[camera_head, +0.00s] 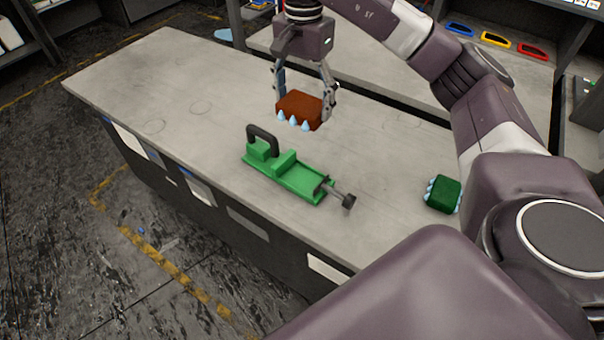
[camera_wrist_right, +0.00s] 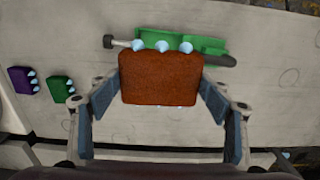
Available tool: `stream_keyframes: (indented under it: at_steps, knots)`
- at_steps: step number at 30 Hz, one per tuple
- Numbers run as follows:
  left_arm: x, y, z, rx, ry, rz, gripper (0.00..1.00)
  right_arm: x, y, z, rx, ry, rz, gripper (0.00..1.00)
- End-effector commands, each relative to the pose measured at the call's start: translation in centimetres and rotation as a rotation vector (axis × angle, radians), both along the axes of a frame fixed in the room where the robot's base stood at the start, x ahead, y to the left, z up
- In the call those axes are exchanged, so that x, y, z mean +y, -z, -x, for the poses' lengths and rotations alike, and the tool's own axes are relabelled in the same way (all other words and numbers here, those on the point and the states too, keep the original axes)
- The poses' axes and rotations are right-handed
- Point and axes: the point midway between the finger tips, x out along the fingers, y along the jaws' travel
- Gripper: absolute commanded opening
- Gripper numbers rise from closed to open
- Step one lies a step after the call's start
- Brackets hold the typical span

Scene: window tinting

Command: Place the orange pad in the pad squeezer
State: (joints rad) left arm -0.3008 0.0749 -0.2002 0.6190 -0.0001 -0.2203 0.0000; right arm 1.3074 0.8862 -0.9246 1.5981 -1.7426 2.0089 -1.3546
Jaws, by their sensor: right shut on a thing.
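The orange pad (camera_head: 300,108), a brownish-orange block with pale blue cone tips along its edges, is held in my right gripper (camera_head: 304,94). The gripper is shut on it, with one finger on each side. In the right wrist view the pad (camera_wrist_right: 161,78) fills the middle between the fingers and hides part of what is behind it. The green pad squeezer (camera_head: 290,170), with a black handle and a metal screw rod, lies on the table below the pad. The pad appears above it and apart from it. My left gripper is not in view.
A green pad (camera_head: 443,194) lies on the table (camera_head: 185,80) to the right of the squeezer. A purple pad (camera_wrist_right: 22,80) shows in the right wrist view beside the green one. The table's left part is clear. Coloured trays (camera_head: 496,40) stand at the back right.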

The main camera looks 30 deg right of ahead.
Motion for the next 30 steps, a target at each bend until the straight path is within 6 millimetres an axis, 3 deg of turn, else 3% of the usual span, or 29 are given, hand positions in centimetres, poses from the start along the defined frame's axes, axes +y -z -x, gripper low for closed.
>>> stream_keyframes:
  at_steps: [9, 18, 30]
  knots:
    - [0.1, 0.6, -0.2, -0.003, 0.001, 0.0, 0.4, 0.0, 6.1, 0.1, 0.009, 0.011, -0.003, 0.41]
    - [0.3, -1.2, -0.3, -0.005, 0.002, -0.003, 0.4, -0.1, 13.2, 0.1, 0.007, 0.011, 0.0, 0.41]
    - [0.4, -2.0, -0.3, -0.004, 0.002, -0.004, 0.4, -0.1, 17.4, 0.1, 0.006, 0.009, -0.001, 0.41]
